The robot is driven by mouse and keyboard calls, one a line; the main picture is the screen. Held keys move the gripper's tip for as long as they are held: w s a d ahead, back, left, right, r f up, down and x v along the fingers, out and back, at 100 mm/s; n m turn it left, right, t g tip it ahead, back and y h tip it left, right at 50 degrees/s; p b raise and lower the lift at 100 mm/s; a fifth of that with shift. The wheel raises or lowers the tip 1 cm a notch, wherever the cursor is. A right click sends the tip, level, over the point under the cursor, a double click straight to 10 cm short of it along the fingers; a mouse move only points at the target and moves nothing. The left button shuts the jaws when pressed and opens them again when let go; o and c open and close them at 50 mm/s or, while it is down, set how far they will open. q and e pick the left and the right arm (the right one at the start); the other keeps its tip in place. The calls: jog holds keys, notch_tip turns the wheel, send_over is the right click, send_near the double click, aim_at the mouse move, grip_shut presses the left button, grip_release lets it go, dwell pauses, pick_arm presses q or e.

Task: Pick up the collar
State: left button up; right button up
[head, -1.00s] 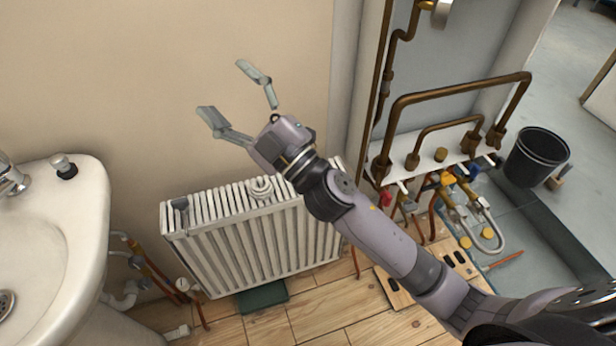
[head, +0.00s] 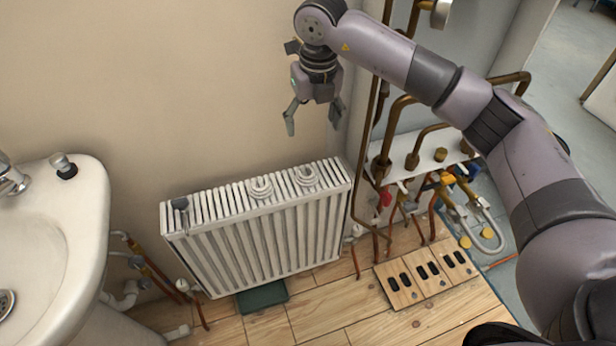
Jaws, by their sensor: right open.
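Two white ring-shaped pieces lie on top of the white radiator (head: 255,235): a left ring (head: 261,187) near the middle and a right ring (head: 306,175) nearer the right end. They look like collars; I cannot tell which one is meant. My right gripper (head: 313,122) is above the right end of the radiator, near the wall. It points down, its fingers are spread, and it is empty. It appears above the right ring and apart from it. My left gripper is not in view.
A small grey piece (head: 180,204) sits at the radiator's left end. A white sink (head: 85,200) is at the left. Copper pipes and a white board (head: 428,152) stand at the right. A wooden board with black slots (head: 425,275) lies on the floor.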

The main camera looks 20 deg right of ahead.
send_over(309, 182)
jog(key=w, duration=0.2)
jog(key=f, duration=0.7)
jog(key=d+f, duration=0.1)
jog(key=f, duration=0.3)
jog(key=shift+f+b, duration=0.25)
jog(key=shift+b, duration=0.15)
jog(key=f, duration=0.4)
jog(key=shift+s+a+f, duration=0.15)
jog(key=shift+a+f, duration=0.15)
jog(key=shift+a, duration=0.1)
jog(key=shift+f, duration=0.4)
jog(key=c, duration=1)
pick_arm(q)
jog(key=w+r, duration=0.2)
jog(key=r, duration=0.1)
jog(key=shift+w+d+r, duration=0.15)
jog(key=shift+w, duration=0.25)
pick_arm(e)
jog(key=shift+r, duration=0.1)
jog(key=shift+c, duration=0.3)
